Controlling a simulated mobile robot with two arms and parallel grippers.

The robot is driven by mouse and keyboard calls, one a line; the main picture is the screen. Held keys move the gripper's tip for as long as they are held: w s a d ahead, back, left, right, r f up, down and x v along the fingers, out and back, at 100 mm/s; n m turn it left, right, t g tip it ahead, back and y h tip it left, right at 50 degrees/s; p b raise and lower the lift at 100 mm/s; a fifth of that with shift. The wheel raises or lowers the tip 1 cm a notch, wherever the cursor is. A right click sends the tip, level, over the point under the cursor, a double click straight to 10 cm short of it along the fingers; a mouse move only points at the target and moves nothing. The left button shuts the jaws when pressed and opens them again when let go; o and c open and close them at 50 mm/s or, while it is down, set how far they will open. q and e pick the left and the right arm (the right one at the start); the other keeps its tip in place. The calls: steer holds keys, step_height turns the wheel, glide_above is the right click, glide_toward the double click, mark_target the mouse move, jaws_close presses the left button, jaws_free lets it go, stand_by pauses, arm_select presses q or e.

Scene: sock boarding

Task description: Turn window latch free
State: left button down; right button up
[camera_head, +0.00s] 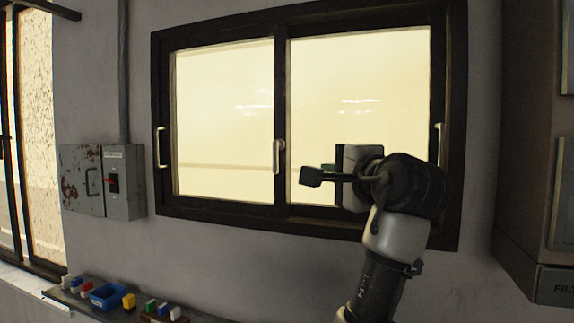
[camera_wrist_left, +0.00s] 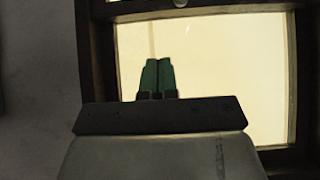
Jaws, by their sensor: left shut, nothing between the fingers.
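The window (camera_head: 283,25) has a dark frame and two bright panes. A pale latch handle (camera_head: 279,156) hangs upright on its middle post. A pale piece that looks like this latch (camera_wrist_left: 180,3) shows at the top edge of the left wrist view, partly cut off. My left gripper (camera_head: 327,167) is right of the latch, in front of the right pane, apart from it. In the left wrist view its green fingers (camera_wrist_left: 158,62) are together and empty, pointing toward the dark post. In the head view the fingers are mostly hidden by a dark part of my wrist.
Pale side handles stand on the left (camera_head: 160,148) and right (camera_head: 439,140) of the frame. A grey switch box (camera_head: 124,182) is on the wall at left. Below is a shelf with a blue bin (camera_head: 106,296) and small coloured blocks. A dark cabinet (camera_head: 526,150) stands at right.

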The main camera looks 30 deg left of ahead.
mark_target(277, 156)
arm_select(q)
steer(key=shift+a, duration=0.1)
steer(key=p+x, duration=0.2)
steer(key=x, duration=0.2)
steer(key=s+p+x, duration=0.1)
steer(key=p+x, duration=0.2)
steer(key=x, duration=0.1)
steer(key=a+p+x, duration=0.1)
steer(key=p+x, duration=0.1)
steer(key=x, duration=0.2)
steer(key=shift+s+r+p, duration=0.15)
steer(key=shift+s+p, duration=0.1)
steer(key=shift+p, duration=0.05)
steer(key=shift+s+a, duration=0.25)
steer(key=shift+a, duration=0.3)
steer(key=shift+w+d+f, duration=0.1)
steer(key=shift+f, duration=0.1)
